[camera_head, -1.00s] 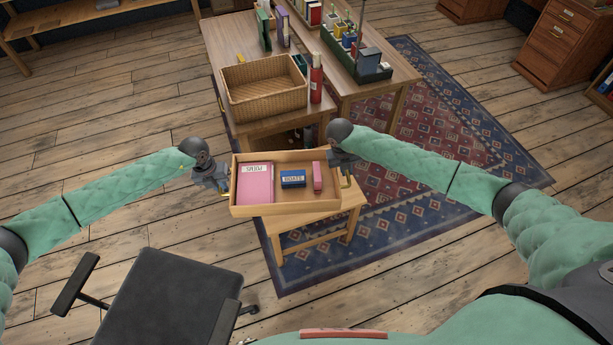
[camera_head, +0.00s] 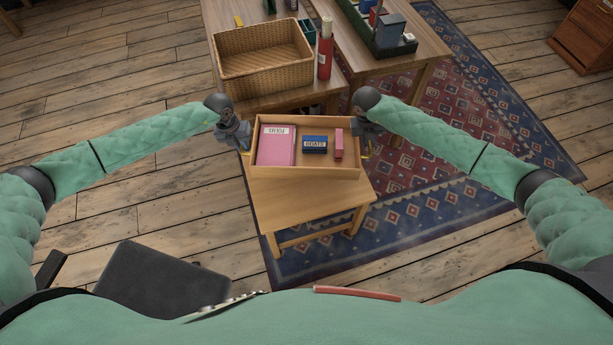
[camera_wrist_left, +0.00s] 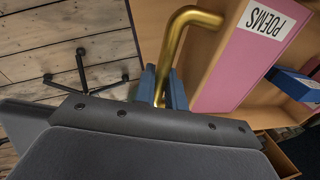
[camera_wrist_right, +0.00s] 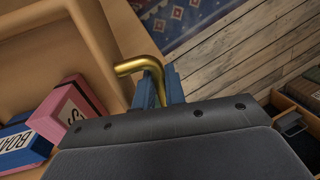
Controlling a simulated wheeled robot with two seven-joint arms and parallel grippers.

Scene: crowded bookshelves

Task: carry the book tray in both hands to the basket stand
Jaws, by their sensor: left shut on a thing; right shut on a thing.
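The book tray (camera_head: 305,174) is a shallow light wooden box, roughly level, between my two grippers. It holds a pink POEMS book (camera_head: 276,146), a blue BOATS book (camera_head: 315,145) and a small pink book (camera_head: 339,144). My left gripper (camera_head: 244,144) is shut on the tray's left brass handle (camera_wrist_left: 182,35). My right gripper (camera_head: 366,145) is shut on the right brass handle (camera_wrist_right: 140,66). A wicker basket (camera_head: 262,82) stands on a wooden table just beyond the tray. Whether the tray touches anything below is hard to tell.
A small wooden table (camera_head: 335,200) shows below and in front of the tray. A red cylinder (camera_head: 324,55) stands beside the basket. Another table (camera_head: 425,45) with a green organizer (camera_head: 385,42) is at back right. A dark chair (camera_head: 160,280) is at lower left, near my body.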

